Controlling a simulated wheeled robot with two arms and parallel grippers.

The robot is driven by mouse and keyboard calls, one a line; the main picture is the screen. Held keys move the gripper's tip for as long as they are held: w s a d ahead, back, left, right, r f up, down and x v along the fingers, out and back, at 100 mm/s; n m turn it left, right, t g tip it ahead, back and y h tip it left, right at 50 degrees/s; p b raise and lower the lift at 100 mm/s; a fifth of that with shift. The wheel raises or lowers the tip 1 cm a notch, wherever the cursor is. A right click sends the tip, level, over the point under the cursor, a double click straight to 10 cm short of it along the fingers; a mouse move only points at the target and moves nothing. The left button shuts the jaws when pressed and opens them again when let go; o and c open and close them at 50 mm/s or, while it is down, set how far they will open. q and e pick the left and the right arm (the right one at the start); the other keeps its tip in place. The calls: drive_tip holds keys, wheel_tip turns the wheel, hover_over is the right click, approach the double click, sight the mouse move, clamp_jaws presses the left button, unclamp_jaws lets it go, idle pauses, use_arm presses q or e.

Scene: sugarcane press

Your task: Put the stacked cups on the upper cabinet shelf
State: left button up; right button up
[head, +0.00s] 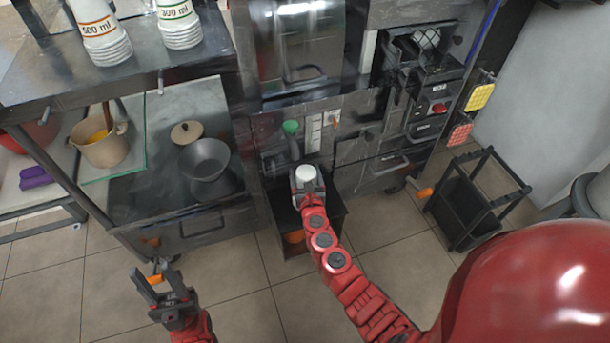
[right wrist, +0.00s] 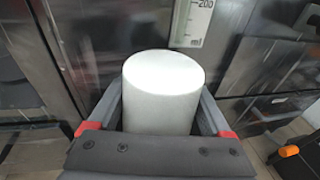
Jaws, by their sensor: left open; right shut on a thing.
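My right gripper (head: 307,183) is shut on a white, round-topped cup stack (head: 306,173), in front of the steel machine front. In the right wrist view the white stack (right wrist: 163,90) stands between the two fingers with its smooth closed end up; I cannot tell how many cups it holds. Two other upright stacks of white cups stand on the upper shelf (head: 40,75) at top left: one labelled 500 ml (head: 100,32) and one labelled 300 ml (head: 178,22). My left gripper (head: 154,275) is open and empty, low over the floor at lower left.
Below the upper shelf, a counter holds a dark bowl (head: 205,160), a lid (head: 186,132) and a beige pot (head: 101,140).

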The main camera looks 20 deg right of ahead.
drive_tip(key=shift+f, duration=0.2)
drive_tip(key=o, duration=1.4)
drive_tip(key=shift+r, duration=0.1)
